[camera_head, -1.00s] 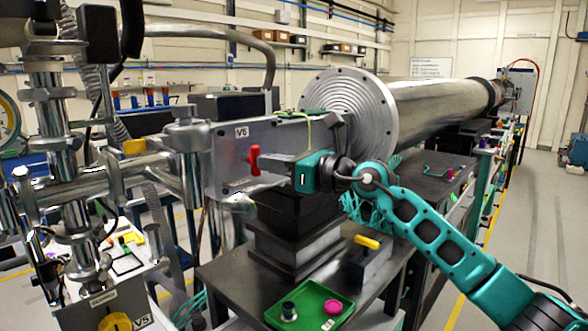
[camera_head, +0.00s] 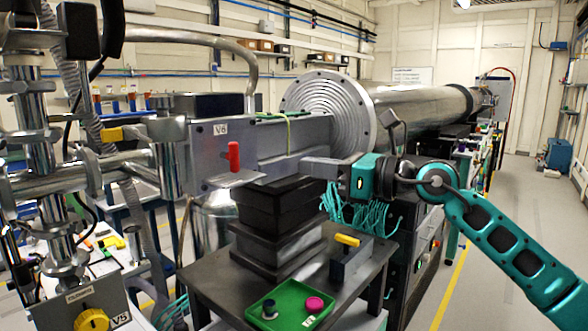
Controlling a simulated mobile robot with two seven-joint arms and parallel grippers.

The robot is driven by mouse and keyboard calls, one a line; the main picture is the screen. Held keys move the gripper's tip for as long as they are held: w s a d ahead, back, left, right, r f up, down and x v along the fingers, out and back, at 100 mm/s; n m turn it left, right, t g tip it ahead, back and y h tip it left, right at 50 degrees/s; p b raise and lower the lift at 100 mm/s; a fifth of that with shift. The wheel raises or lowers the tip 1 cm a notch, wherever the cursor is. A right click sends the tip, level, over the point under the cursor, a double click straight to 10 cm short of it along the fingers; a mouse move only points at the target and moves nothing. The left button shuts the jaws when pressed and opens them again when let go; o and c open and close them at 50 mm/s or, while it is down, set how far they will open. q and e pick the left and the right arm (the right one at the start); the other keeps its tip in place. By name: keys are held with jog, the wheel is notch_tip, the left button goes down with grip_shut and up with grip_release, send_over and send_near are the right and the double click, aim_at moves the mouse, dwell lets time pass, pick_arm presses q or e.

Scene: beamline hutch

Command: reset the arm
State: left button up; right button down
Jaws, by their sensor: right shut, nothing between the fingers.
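My right gripper (camera_head: 306,166) is teal with grey fingers and comes in from the right. Its fingers point left, are shut and hold nothing. They are in front of the grey beamline box, clear of the red handle (camera_head: 233,156) on the V6 panel (camera_head: 208,152). The red handle stands upright to the left of the fingertips, with a visible gap between. My left gripper is not in view.
A large flanged metal tube (camera_head: 420,107) runs back behind my right gripper. Below are a dark table (camera_head: 215,272), a yellow-handled block (camera_head: 347,254) and a green tray (camera_head: 268,320) with two knobs. Steel pipework crowds the left. Open floor (camera_head: 500,235) lies right.

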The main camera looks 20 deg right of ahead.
jog(key=shift+s+d, duration=0.15)
jog(key=shift+s, duration=0.05)
dwell(0.3)
jog(key=s+a+f+m+t+h+p, duration=0.1)
jog(key=s+f+m+t+h, duration=0.25)
jog(key=f+m, duration=1)
jog(key=s+a+f+m+t+h, duration=0.2)
jog(key=s+f+m+h, duration=0.15)
jog(key=f+m, duration=1.05)
jog(key=s+f+m+g+h, duration=0.3)
jog(key=s+f+m+g, duration=0.4)
jog(key=s+f+m, duration=0.8)
jog(key=s+f, duration=0.3)
jog(key=f, duration=0.1)
jog(key=shift+s+f+h+p, duration=0.15)
jog(key=shift+f+h+p, duration=0.15)
jog(key=shift+h+p, duration=0.1)
